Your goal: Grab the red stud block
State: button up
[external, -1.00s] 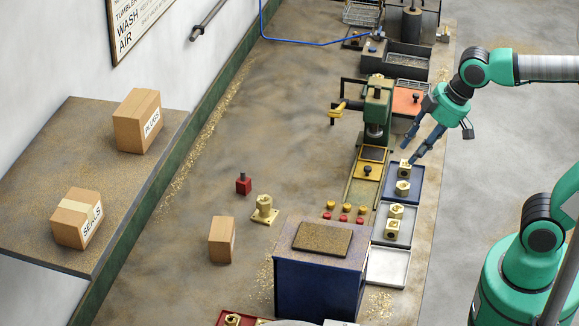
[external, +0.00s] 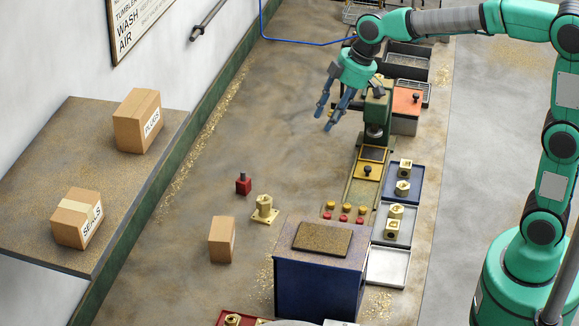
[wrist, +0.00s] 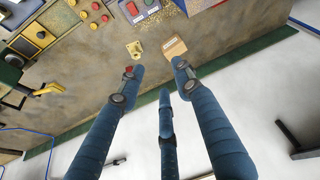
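The red stud block (external: 243,185), a small red cube with a dark stud on top, stands upright on the brown work surface in the external view, left of the brass flanged fitting (external: 264,209). My gripper (external: 323,120) hangs in the air up and to the right of the block, apart from it. Its blue fingers are spread and nothing is between them. In the wrist view my gripper (wrist: 156,70) is open too. A bit of the red block (wrist: 127,73) shows there beside the left fingertip, which partly hides it.
A cardboard box (external: 222,240) stands near the brass fitting. The green press (external: 377,108) is beside and below my wrist. A blue cabinet (external: 318,286) and trays with brass parts (external: 403,184) lie nearer right. The surface left of the press is mostly clear.

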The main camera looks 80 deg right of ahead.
jog(key=w+d+f+n+p, duration=0.1)
jog(key=w+d+f, duration=0.45)
jog(key=w, duration=0.35)
jog(key=w+d+f+n+p, duration=0.1)
jog(key=w+d+f, duration=0.4)
jog(key=w+d, duration=0.3)
jog(key=w+d+f+p, duration=0.1)
jog(key=w+d+f, duration=0.4)
jog(key=f, duration=0.3)
jog(key=w+d+f+n+y+p, duration=0.1)
jog(key=w+d+f, duration=0.4)
jog(key=f, duration=0.3)
jog(key=shift+d+f, duration=0.4)
jog(key=shift+d, duration=0.05)
jog(key=shift+f, duration=0.1)
send_over(243, 171)
jog(key=s+d, duration=0.1)
jog(key=s, duration=0.1)
jog(key=shift+d+f, duration=0.15)
jog(key=shift+f, duration=3.7)
jog(key=shift+f, duration=0.15)
jog(key=shift+p+x, duration=0.4)
jog(key=shift+x, duration=2.05)
jog(key=shift+s, duration=0.1)
